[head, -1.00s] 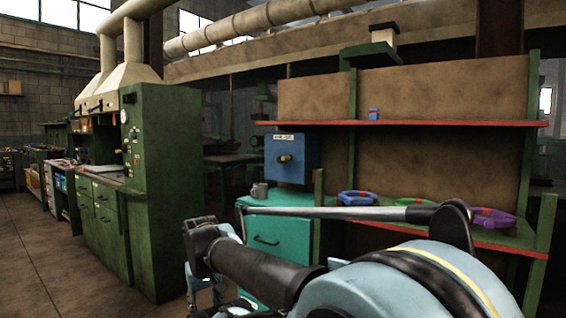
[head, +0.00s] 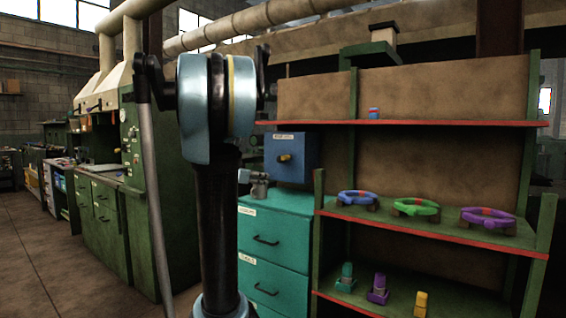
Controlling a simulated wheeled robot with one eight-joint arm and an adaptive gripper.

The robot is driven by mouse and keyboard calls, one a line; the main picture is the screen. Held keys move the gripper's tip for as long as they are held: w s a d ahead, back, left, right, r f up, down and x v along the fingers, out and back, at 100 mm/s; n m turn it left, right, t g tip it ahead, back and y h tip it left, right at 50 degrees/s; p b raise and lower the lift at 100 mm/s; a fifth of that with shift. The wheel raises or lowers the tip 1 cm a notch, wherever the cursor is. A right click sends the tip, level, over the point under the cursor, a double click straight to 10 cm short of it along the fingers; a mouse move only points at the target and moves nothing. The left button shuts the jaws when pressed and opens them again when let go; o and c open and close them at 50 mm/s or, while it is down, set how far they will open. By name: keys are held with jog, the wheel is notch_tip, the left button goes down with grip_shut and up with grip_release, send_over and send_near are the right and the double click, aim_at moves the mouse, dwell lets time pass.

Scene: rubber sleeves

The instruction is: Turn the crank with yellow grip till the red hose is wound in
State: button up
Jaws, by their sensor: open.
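A blue box (head: 291,171) with a pale label stands on the teal cabinet, and a small yellow grip (head: 284,158) sticks out of its front. It is too small to tell how the crank behind the grip is turned. I cannot make out a red hose. My arm stands upright in front, left of the box. A small grey part of my gripper (head: 249,177) shows past the arm, left of and below the yellow grip and apart from it. The rest of it is hidden behind the arm. It is open, and I see nothing held.
A grey mug (head: 259,189) stands on the teal cabinet (head: 290,202). The green shelf on the right holds blue (head: 358,197), green (head: 416,207) and purple (head: 487,220) rings, with small coloured pieces below. A green cabinet (head: 165,225) stands left. Floor is clear at far left.

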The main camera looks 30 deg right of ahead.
aim_at(282, 159)
jog(key=w+d+r+m+t+h, duration=0.1)
jog(key=w+d+r+m+h, duration=0.15)
jog(key=w+d+r, duration=0.35)
jog(key=shift+n, duration=0.35)
jog(key=x, duration=1.1)
jog(key=w+x, duration=0.1)
jog(key=x, duration=0.4)
jog(key=shift+w+f, duration=0.15)
jog(key=shift+c, duration=0.6)
grip_shut()
